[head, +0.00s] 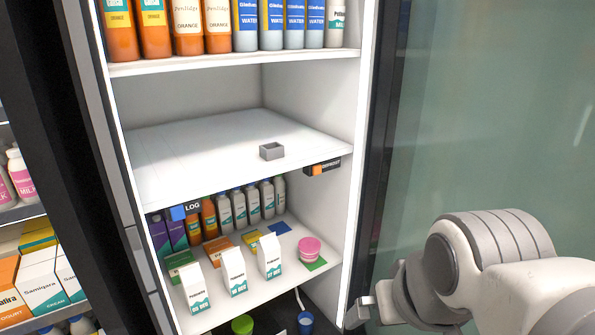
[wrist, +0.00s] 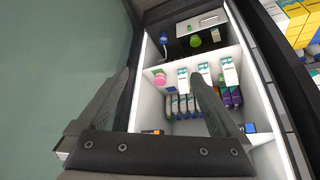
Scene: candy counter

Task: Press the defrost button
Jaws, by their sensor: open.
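The defrost button is a small orange square on a black label (head: 328,166) marked DEFROST, on the front edge of the middle shelf at the right. In the wrist view, which is upside down, a bit of orange (wrist: 150,132) shows just above the gripper body. My gripper (head: 362,312) is partly in view at the lower right of the head view, below and to the right of the button and apart from it. In the wrist view my gripper (wrist: 160,74) has its two dark fingers spread wide with nothing between them.
A blue button (head: 179,213) labelled LOG sits on the same shelf edge at the left. A small grey open box (head: 271,150) stands on the otherwise bare middle shelf. Cartons (head: 234,270), bottles and a pink tub (head: 310,248) fill the shelf below. A glass panel (head: 480,120) is at the right.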

